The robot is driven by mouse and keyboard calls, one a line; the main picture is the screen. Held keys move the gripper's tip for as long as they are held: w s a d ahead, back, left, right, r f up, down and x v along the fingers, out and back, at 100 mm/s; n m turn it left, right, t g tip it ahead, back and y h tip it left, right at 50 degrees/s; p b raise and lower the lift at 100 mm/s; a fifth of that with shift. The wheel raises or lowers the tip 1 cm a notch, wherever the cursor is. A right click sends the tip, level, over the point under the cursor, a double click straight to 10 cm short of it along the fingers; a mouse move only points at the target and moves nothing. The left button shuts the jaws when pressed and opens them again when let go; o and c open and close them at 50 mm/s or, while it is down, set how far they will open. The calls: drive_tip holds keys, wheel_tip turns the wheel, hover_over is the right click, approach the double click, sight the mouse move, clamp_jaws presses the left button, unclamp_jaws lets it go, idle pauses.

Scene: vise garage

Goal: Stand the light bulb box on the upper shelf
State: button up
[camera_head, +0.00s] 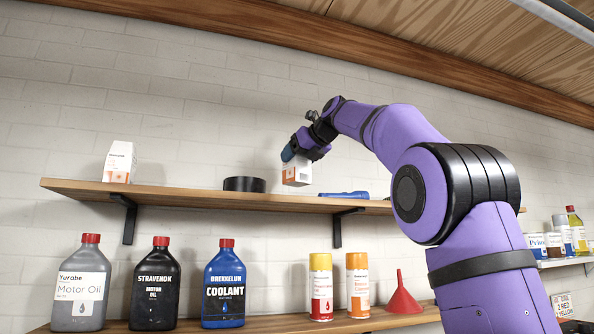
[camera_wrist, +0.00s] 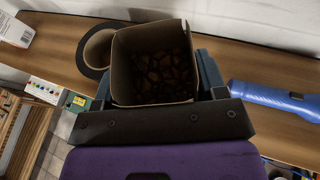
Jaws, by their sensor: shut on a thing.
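My gripper (camera_head: 303,150) is shut on a small white and orange box (camera_head: 297,173), taken to be the light bulb box; its print is too small to read. The box looks upright over the upper shelf (camera_head: 200,194), between the black ring and the blue flashlight. I cannot tell whether its bottom touches the board. In the wrist view the box (camera_wrist: 121,65) is open at the top with a dark patterned inside, between the fingers of my gripper (camera_wrist: 155,85). The fingers partly hide it in the head view.
A black ring (camera_head: 244,184), like a tape roll, lies left of the held box. A blue flashlight (camera_head: 345,195) lies to its right. Another white and orange box (camera_head: 120,162) stands at the shelf's left. Bottles, spray cans and a red funnel (camera_head: 403,295) stand below.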

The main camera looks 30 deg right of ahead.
sight(303, 163)
drive_tip(key=shift+f, duration=1.75)
drive_tip(key=shift+f, duration=0.15)
drive_tip(key=o, duration=1)
drive_tip(key=v, duration=1.2)
drive_tip(key=shift+r, duration=0.25)
